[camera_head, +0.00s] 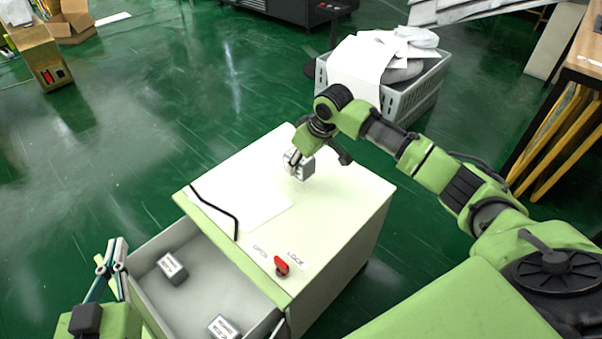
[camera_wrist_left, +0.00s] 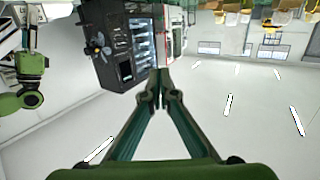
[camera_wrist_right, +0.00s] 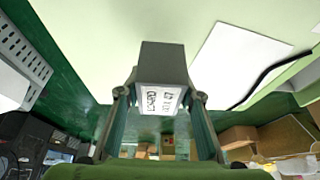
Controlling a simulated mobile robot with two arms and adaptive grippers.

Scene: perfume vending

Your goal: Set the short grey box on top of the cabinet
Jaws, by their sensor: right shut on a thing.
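The short grey box (camera_head: 300,166) is between the fingers of my right gripper (camera_head: 297,158), over the far part of the white cabinet top (camera_head: 335,195). In the right wrist view the grey box (camera_wrist_right: 165,62) sits between both fingertips with its printed white label facing the camera. I cannot tell whether it touches the cabinet top. My left gripper (camera_head: 114,256) is left of the cabinet's open drawer (camera_head: 150,250), empty; its fingertips meet in the left wrist view (camera_wrist_left: 160,78).
Two other grey labelled boxes, one (camera_head: 172,268) farther back and one (camera_head: 223,328) at the front, lie in the drawer. A white sheet (camera_head: 240,205) and a black handle (camera_head: 222,208) are at the top's left. A red lock knob (camera_head: 281,265) is near the front. A grey crate (camera_head: 405,98) stands behind.

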